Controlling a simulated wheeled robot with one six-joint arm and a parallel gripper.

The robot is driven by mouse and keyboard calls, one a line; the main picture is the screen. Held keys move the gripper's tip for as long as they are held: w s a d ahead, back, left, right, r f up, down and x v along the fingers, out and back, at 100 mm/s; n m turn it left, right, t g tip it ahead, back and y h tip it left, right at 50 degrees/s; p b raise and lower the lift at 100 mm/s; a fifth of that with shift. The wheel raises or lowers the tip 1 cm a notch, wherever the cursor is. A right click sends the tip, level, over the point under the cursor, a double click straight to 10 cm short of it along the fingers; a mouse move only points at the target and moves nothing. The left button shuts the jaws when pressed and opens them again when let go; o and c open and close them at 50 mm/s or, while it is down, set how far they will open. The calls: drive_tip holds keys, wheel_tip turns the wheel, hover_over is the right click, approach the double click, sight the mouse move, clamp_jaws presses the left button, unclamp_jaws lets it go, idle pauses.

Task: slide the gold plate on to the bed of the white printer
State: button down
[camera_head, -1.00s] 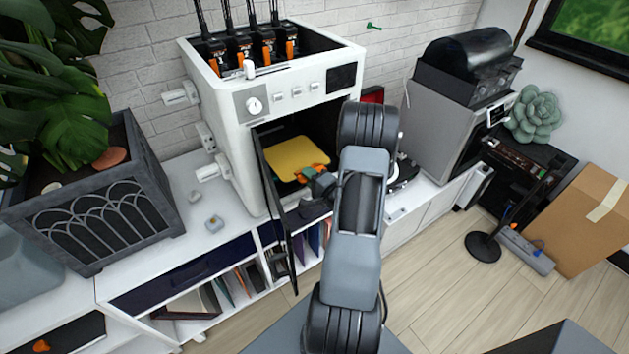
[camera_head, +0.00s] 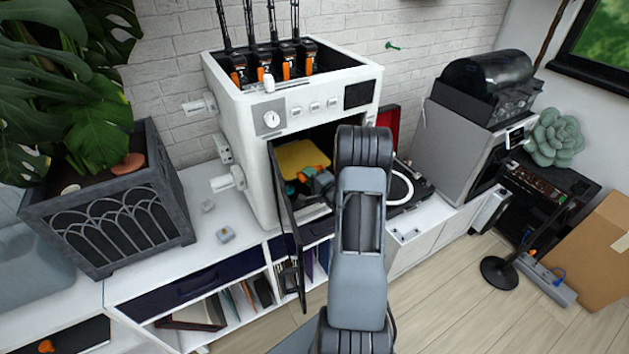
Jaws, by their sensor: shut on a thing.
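The white printer (camera_head: 252,112) stands on the white cabinet with its dark door (camera_head: 288,235) swung open toward me. The gold plate (camera_head: 301,156) is inside the printer's opening, roughly level. My gripper (camera_head: 314,178) reaches into the opening and is shut on the plate's near edge, where orange parts show. My arm hides the right part of the opening. The bed under the plate is dark and hard to make out, so I cannot tell whether the plate touches it.
A planter (camera_head: 108,215) with a large-leaved plant stands at the left. A turntable (camera_head: 415,190) and a grey machine (camera_head: 455,140) stand to the right.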

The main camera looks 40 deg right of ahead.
drive_tip(key=shift+w+d, duration=0.2)
drive_tip(key=shift+w, duration=1.25)
drive_tip(key=shift+f+b, duration=1.2)
drive_tip(key=shift+f, duration=0.05)
unclamp_jaws()
drive_tip(key=shift+f, duration=0.25)
drive_tip(key=shift+f+b, duration=0.35)
drive_tip(key=shift+b, duration=0.2)
drive_tip(key=shift+w, duration=0.1)
drive_tip(key=shift+s, duration=0.2)
